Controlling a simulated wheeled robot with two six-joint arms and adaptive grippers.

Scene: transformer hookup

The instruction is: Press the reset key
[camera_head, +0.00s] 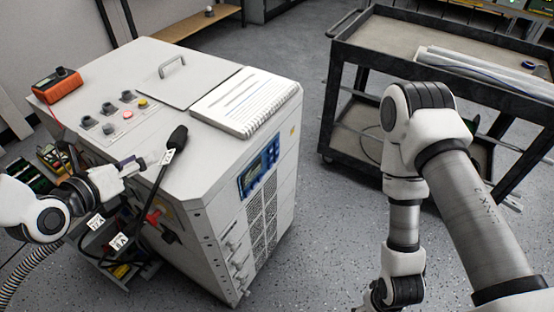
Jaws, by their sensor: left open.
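The white transformer cabinet (185,200) stands at the centre left. On its top are several grey knobs, including one (107,108), a red button (127,114) and a yellow button (142,103). A blue panel with a small screen (260,166) is on its right-hand side. I cannot tell which control is the reset key. My left gripper (141,164) is open at the cabinet's near left edge, beside a black cable end with a white tag (175,140). I cannot tell whether they touch. My right arm reaches down at the right; its gripper is outside the picture.
A notebook (238,103) and an orange meter (57,86) lie on the cabinet top. Tagged black cables (118,240) hang at its left side. A dark cart (385,45) with long bars stands at the back right. Floor (325,225) between cabinet and right arm is clear.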

